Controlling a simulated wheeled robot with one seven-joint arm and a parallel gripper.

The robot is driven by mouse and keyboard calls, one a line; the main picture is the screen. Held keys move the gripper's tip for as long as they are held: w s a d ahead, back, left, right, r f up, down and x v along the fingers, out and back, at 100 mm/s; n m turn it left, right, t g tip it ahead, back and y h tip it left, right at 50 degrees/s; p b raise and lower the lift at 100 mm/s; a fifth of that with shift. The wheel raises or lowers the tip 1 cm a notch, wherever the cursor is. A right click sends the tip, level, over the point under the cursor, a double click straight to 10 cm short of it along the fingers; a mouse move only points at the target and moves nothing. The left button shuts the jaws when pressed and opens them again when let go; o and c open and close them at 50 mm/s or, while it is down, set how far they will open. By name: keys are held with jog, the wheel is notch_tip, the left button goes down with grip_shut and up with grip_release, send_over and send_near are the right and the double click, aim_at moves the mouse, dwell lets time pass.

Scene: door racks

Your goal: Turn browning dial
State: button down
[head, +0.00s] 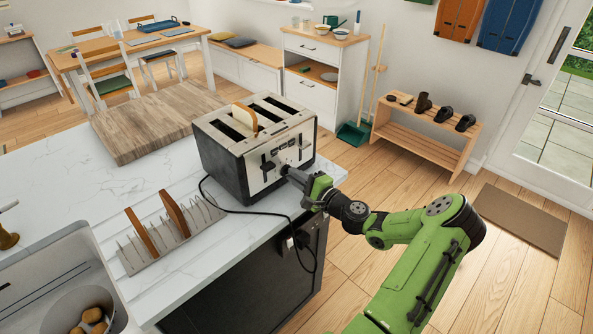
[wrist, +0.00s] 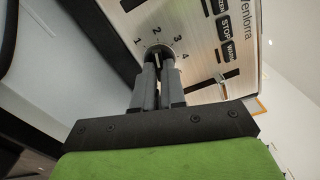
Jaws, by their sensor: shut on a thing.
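The toaster (head: 232,155) stands on the white counter, with its steel front facing my arm. A slice of bread (head: 245,116) sticks up from one of its slots. In the wrist view, the browning dial (wrist: 157,54) is on the steel panel (wrist: 190,25), ringed by the numbers 1 to 4. My gripper (wrist: 158,68) is shut on the dial, and its fingers hide most of it. In the head view, my gripper (head: 290,172) reaches the toaster's front from the right. The dial's pointer cannot be made out.
A black cord (head: 258,212) runs from the toaster over the counter edge. A rack (head: 165,246) with two brown slices stands left of my gripper. A wooden board (head: 155,122) lies behind the toaster. Buttons (wrist: 226,28) and a lever (wrist: 222,78) sit beside the dial.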

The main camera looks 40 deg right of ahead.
jog(key=shift+f+m+p, duration=0.1)
jog(key=shift+m+p, duration=0.25)
jog(key=shift+m, duration=0.25)
jog(key=c, duration=1.2)
grip_release()
jog(key=s, duration=1.5)
jog(key=shift+s+d, duration=0.2)
jog(key=shift+s, duration=0.2)
